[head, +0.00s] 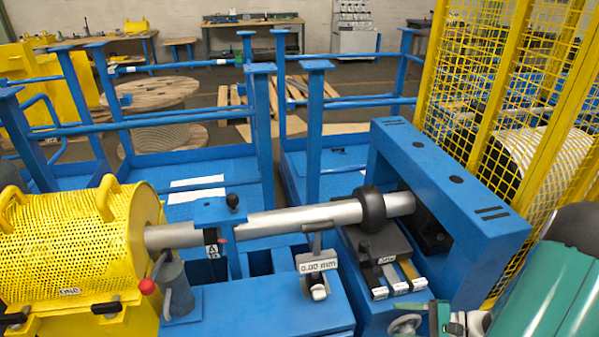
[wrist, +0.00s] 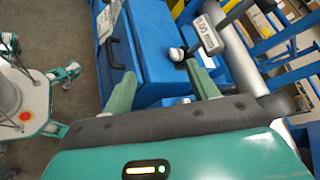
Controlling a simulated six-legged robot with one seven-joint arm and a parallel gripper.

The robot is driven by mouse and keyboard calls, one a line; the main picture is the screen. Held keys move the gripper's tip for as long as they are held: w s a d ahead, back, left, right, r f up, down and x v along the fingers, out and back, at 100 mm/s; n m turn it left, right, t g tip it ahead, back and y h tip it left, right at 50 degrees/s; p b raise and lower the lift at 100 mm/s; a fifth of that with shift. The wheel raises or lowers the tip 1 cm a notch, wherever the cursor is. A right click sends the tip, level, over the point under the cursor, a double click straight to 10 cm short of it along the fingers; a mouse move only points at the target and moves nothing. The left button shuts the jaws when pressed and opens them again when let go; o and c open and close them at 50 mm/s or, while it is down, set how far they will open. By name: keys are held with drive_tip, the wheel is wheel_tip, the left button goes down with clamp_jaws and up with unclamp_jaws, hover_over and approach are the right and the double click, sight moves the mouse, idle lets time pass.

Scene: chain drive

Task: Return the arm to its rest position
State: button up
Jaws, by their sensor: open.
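My gripper (wrist: 161,82) shows in the wrist view with two green fingers spread apart and nothing between them. Beyond the fingertips is the side of a blue machine block (wrist: 140,30). My teal arm (head: 548,292) fills the lower right corner of the head view, right of the blue frame. I cannot make out the fingertips clearly there. A gauge with a 0.00 mm display (head: 317,264) stands on the block by the steel shaft (head: 290,220). In the wrist view the gauge (wrist: 206,35) is beyond the fingers, apart from them.
A yellow perforated guard (head: 75,245) covers the shaft's left end. A black ring (head: 370,208) sits on the shaft before the blue bridge frame (head: 455,185). A yellow mesh fence (head: 490,90) stands close on the right. A handwheel (head: 405,325) is near my arm.

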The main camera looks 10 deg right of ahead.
drive_tip(key=s+a+r+n+h, duration=0.2)
drive_tip(key=a+r+n+h, duration=0.2)
drive_tip(key=r, duration=0.5)
drive_tip(key=s+a+r+n+g+h, duration=0.1)
drive_tip(key=a+r+n+h, duration=0.3)
drive_tip(key=a+r, duration=0.4)
drive_tip(key=s+a+r+n+h, duration=0.2)
drive_tip(key=a+r+n+h, duration=0.2)
drive_tip(key=r, duration=0.7)
drive_tip(key=shift+s+a+n+g, duration=0.3)
drive_tip(key=shift+s+a+n, duration=0.05)
drive_tip(key=shift+a+n, duration=0.9)
